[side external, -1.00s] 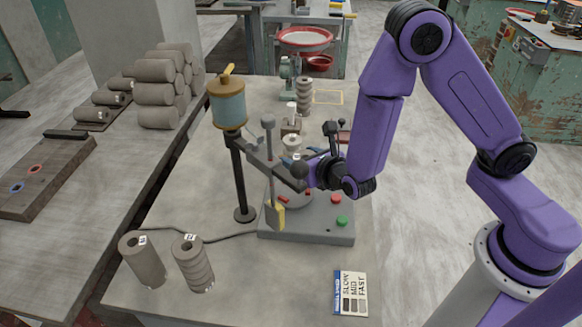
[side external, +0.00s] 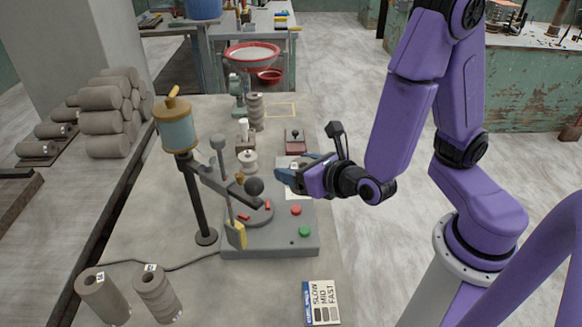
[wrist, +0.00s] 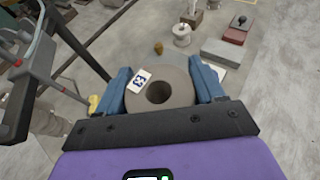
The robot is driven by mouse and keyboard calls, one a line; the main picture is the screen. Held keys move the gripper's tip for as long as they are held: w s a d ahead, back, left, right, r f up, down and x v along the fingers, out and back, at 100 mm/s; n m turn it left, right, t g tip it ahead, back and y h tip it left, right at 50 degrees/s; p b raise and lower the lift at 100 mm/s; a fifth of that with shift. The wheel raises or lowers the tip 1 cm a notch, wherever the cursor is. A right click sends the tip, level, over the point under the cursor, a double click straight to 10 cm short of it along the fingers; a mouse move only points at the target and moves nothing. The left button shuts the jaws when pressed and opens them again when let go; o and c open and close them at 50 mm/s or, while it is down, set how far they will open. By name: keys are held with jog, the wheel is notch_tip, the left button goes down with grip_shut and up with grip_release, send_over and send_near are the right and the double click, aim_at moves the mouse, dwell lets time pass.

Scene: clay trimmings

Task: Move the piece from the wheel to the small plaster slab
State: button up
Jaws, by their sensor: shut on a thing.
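My gripper (side external: 284,174) is shut on a grey clay ring (wrist: 160,88), which has a round hole and a white tag. In the wrist view the ring sits between the blue fingers (wrist: 163,87). In the side view I cannot make the ring out clearly at the fingers. The wheel (side external: 258,215) is a dark disc with red pieces on a grey base, below and left of my gripper; no clay shows on it. A pale flat patch (side external: 294,193) lies beyond the wheel, partly behind my gripper; I cannot tell whether it is the plaster slab.
A white spool (side external: 248,161), a ribbed clay stack (side external: 256,112) and a red block (side external: 295,145) stand further back. Two clay cylinders (side external: 103,300) stand at front left.

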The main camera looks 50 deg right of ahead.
jog(key=w+d+f+m+g+h, duration=0.1)
jog(key=w+d+m+g+h, duration=0.1)
jog(key=d+m+g+h, duration=0.55)
jog(key=w+d+f+m+g+h, duration=0.2)
jog(key=w+d+m+g+h, duration=0.15)
jog(key=d+m+g, duration=0.6)
jog(key=m+t, duration=0.1)
jog(key=t, duration=0.1)
send_over(281, 162)
jog(key=s+d, duration=0.3)
jog(key=d, duration=0.2)
jog(key=shift+h, duration=0.4)
jog(key=f, duration=0.9)
jog(key=shift+s+a+f, duration=0.15)
jog(key=shift+s, duration=0.05)
jog(key=shift+w+f, duration=0.1)
jog(key=shift+f, duration=1.55)
jog(key=o, duration=1.2)
jog(key=shift+f, duration=0.15)
